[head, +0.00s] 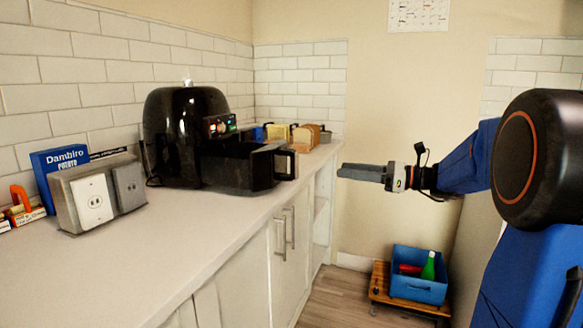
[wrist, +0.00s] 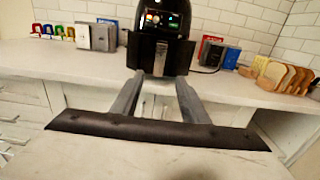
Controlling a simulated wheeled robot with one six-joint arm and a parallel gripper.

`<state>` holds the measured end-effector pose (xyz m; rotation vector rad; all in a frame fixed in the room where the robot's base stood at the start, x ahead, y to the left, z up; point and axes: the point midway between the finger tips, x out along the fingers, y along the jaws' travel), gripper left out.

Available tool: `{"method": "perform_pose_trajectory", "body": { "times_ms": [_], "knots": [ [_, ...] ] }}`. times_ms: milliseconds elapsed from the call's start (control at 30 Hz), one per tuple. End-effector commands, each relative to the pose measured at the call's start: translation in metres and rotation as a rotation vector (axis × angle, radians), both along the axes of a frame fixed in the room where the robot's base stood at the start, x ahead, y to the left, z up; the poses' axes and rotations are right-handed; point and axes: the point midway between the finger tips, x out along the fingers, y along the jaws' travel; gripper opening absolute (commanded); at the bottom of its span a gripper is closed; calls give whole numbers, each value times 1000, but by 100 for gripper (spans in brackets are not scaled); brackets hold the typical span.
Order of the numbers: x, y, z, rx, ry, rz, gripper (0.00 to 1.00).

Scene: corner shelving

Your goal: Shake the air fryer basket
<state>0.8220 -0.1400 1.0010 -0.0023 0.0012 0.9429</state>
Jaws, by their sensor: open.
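The black air fryer (head: 172,125) stands upright on the counter in the head view. Its black basket (head: 235,172) sticks out to the right from the fryer's front, with the handle (head: 285,162) at its outer end. The wrist view shows the fryer (wrist: 163,18) at top centre and the dark basket front (wrist: 150,52) facing me. My gripper (head: 342,171) is right of the handle, apart from it, with its fingers toward the fryer. In the wrist view my gripper (wrist: 159,78) is open, nothing between its fingers. The basket's inside is hidden.
A grey outlet box (head: 95,195) and a blue Dambiro box (head: 58,165) stand left of the fryer. Bread slices (head: 305,136) in a rack sit behind it. A blue crate (head: 418,288) with bottles rests on a low wooden stand on the floor. The front counter is clear.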

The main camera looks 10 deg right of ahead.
Motion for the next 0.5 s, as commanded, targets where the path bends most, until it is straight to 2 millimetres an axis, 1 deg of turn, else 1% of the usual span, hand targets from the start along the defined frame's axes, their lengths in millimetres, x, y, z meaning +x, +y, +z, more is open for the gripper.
{"method": "perform_pose_trajectory", "body": {
  "times_ms": [67, 167, 500],
  "knots": [
    [3, 1, 1, 7, 0, -1, 41],
    [7, 9, 1, 6, -1, 1, 41],
    [35, 50, 0, 3, 0, 2, 41]
  ]
}}
